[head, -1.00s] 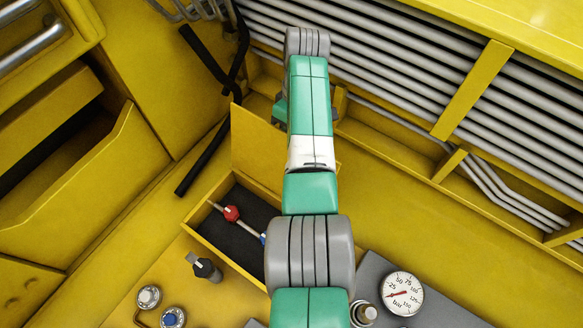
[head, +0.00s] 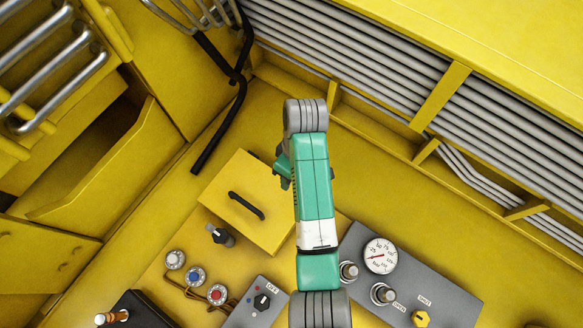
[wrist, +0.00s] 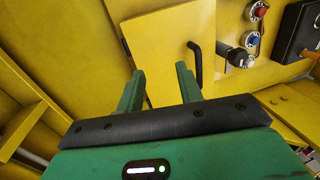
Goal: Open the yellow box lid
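The yellow box lid (head: 258,185) lies shut over its box, and the inside is hidden. A black bar handle (head: 246,206) is on top of it, near its lower left side in the head view. The lid (wrist: 160,38) and handle (wrist: 195,64) also show in the wrist view. My gripper (head: 283,170) is by the lid's upper right edge in the head view. In the wrist view my gripper (wrist: 158,74) has its two green fingers apart with nothing between them. The handle is beyond and right of the right finger, apart from it.
A black knob (head: 220,236) stands beside the box's lower left side. Several small knobs, including a red one (head: 217,294), sit below. A grey panel with a gauge (head: 381,255) is to the right. Grey pipes (head: 350,60) run along the back wall.

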